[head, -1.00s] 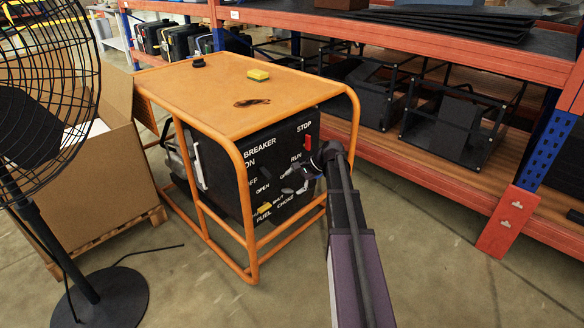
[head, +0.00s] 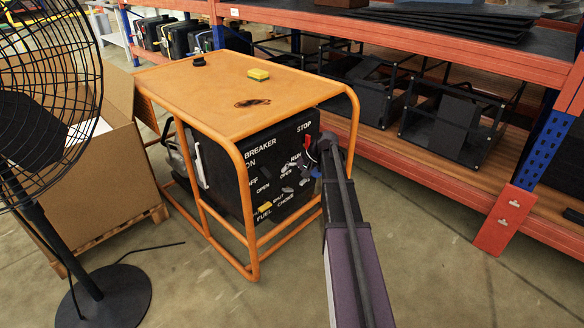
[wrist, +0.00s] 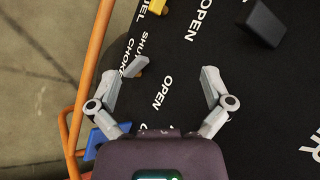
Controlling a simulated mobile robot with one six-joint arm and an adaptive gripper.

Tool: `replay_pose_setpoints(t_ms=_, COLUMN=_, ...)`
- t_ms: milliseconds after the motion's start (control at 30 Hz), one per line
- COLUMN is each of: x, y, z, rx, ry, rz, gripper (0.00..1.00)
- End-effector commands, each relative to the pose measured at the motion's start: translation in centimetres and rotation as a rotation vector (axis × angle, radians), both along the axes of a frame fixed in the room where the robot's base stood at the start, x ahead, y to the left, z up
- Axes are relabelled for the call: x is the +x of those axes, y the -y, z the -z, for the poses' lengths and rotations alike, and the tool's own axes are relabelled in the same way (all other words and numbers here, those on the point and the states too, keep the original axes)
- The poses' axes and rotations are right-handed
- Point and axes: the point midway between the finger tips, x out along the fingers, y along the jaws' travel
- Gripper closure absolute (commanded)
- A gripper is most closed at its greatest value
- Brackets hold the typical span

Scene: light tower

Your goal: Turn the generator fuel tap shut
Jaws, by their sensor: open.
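The generator (head: 245,130) has an orange tube frame and a black control panel with white lettering. The fuel tap (head: 264,207) is a small yellow handle low on the panel, by the word FUEL. In the wrist view a yellow piece beside FUEL (wrist: 157,6) shows at the top edge, mostly cut off. My gripper (wrist: 172,75) is open and empty over the panel, its fingers either side of the word OPEN. It is apart from the yellow tap. In the head view my gripper (head: 314,168) is at the panel's right side, partly hidden by my arm.
A red stop switch (head: 308,141) and grey levers (head: 287,190) are on the panel. A dark block-shaped handle (wrist: 264,22) juts out in the wrist view. A fan (head: 100,296) and cardboard box (head: 105,185) stand left, orange racking (head: 440,165) behind. The floor at front right is clear.

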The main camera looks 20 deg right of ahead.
Motion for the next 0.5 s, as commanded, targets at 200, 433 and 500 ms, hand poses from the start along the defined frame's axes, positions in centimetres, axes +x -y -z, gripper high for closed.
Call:
replay_pose_setpoints(t_ms=200, x=0.35, y=0.10, z=-0.47, rx=-0.055, ry=0.065, rz=-0.124, gripper=0.00)
replay_pose_setpoints(t_ms=433, x=0.65, y=0.17, z=-0.82, rx=-0.109, ry=0.133, rz=-0.260, gripper=0.00)
replay_pose_setpoints(t_ms=500, x=0.73, y=0.21, z=-0.93, rx=-0.126, ry=0.153, rz=-0.302, gripper=0.00)
